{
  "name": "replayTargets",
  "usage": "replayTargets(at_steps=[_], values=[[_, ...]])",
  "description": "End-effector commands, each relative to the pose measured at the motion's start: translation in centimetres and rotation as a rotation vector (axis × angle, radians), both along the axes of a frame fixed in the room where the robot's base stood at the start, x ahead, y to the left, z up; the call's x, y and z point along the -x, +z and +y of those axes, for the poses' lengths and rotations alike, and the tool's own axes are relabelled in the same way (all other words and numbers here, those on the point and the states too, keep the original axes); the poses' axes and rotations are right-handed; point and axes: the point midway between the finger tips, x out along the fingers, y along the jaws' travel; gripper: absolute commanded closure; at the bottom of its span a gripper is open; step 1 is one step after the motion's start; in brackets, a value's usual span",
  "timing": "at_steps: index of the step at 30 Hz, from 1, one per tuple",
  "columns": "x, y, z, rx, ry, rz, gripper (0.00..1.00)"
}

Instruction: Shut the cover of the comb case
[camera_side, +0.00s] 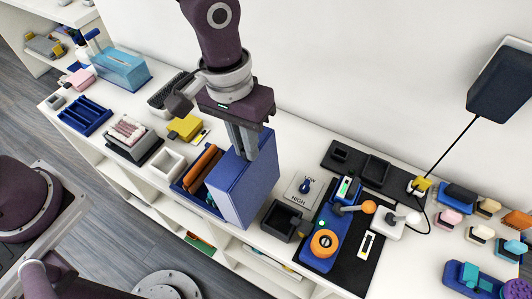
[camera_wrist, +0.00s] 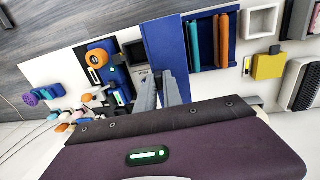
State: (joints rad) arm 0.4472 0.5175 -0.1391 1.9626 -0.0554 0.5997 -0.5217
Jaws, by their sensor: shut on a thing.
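The blue comb case (camera_side: 178,184) stands on the white counter, and its blue cover (camera_side: 243,190) stands up steeply along the case's right side, open. In the wrist view the case (camera_wrist: 207,62) holds orange and teal combs (camera_wrist: 221,42), with the cover (camera_wrist: 164,45) beside it. The orange comb (camera_side: 204,165) also shows in the side view. My gripper (camera_side: 246,155) points down at the top edge of the cover and is shut on it. In the wrist view the fingers (camera_wrist: 158,88) lie at the cover's near end. The hinge is hidden.
A white square box (camera_side: 168,165) and a yellow block (camera_side: 186,126) stand left of the case. A HIGH-marked plate with a blue knob (camera_side: 306,186) and a dark open box (camera_side: 282,221) are close to the cover's right. A blue device (camera_side: 324,243) lies further right.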

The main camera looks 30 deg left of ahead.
Motion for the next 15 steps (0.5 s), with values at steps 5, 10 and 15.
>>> replayTargets(at_steps=[5,10,15], values=[[0.0,0.1,3.4,0.146,0.013,0.003,1.00],[0.0,-0.3,6.3,0.287,0.015,0.008,1.00],[0.1,-1.0,8.8,0.388,0.005,0.003,1.00]])
